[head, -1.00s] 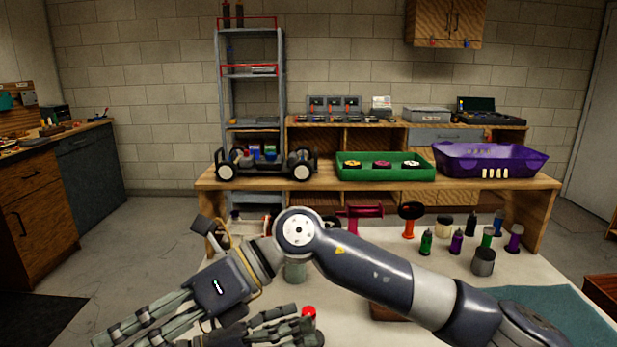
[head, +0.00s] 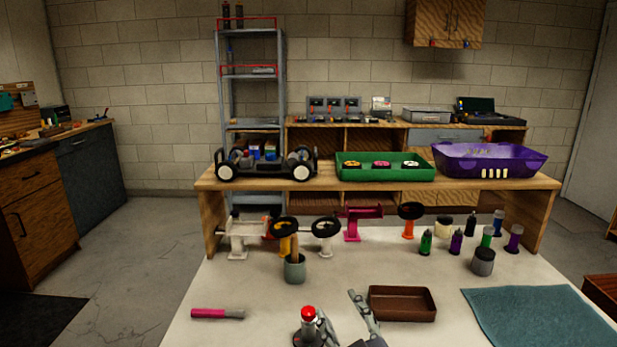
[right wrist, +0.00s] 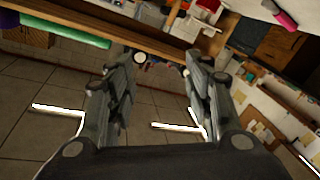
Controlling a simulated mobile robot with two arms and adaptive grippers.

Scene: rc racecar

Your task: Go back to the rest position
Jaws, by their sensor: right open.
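My right gripper (head: 343,305) is at the bottom middle of the head view, with only its fingers and a little of the wrist showing. Its fingers are spread, with nothing between them. In the right wrist view, the two fingers (right wrist: 160,62) are apart and empty. A red-topped item (head: 308,313) stands close to the left of the right gripper in the head view. My left gripper is not in view.
A brown tray (head: 402,316) lies right of the gripper, and a teal mat (head: 530,312) further right. A pink marker (head: 217,313) lies at left. A raised shelf (head: 400,184) holds a car chassis (head: 265,170), a green tray (head: 385,178) and a purple basket (head: 490,170).

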